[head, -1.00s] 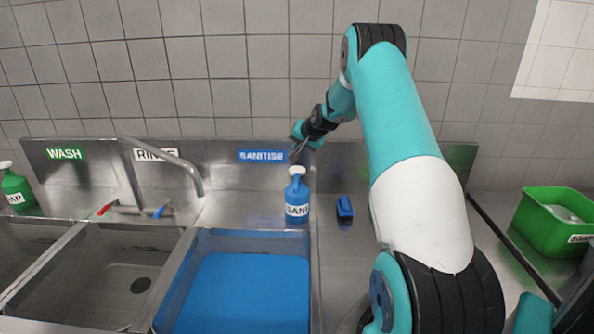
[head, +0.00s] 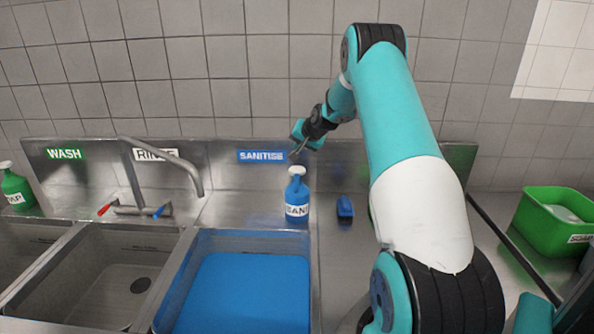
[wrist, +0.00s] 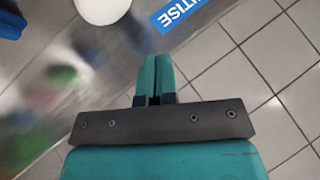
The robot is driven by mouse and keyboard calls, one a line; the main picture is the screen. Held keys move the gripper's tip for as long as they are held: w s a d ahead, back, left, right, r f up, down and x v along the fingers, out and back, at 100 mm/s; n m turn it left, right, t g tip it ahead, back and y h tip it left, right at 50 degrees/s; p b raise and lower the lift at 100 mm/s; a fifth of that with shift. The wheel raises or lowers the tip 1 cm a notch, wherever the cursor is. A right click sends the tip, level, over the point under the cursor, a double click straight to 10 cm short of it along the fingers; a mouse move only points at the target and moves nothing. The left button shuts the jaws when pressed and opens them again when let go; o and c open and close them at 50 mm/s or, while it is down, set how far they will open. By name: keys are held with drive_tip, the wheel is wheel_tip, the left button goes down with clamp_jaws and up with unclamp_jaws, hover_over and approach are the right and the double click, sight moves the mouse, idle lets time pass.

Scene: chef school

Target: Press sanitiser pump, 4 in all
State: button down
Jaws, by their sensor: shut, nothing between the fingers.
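The sanitiser bottle (head: 297,199) is blue with a white label and a white pump top (head: 296,171). It stands upright on the steel ledge behind the blue-filled sink, below the SANITISE sign (head: 262,156). My gripper (head: 297,154) is just above the pump top and apart from it, by a small gap. In the wrist view my gripper (wrist: 158,62) shows its two teal fingers shut together and empty. The round white pump top (wrist: 103,8) shows at the upper edge there, left of the fingertips.
A small blue object (head: 345,208) lies right of the bottle. The tap (head: 175,165) stands to the left, beyond the blue sink (head: 250,290). A green soap bottle (head: 15,188) is at far left and a green tub (head: 556,222) at far right.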

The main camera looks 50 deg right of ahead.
sight(297, 168)
drive_tip(key=shift+r+b, duration=1.2)
drive_tip(key=shift+r, duration=0.75)
drive_tip(key=shift+f+b, duration=2.9)
drive_tip(key=shift+f, duration=1.6)
drive_tip(key=shift+f+b, duration=0.3)
drive_tip(key=shift+f, duration=0.05)
drive_tip(key=shift+f+b, duration=0.7)
drive_tip(key=shift+f, duration=0.4)
drive_tip(key=shift+r+p, duration=0.85)
drive_tip(key=shift+r, duration=0.6)
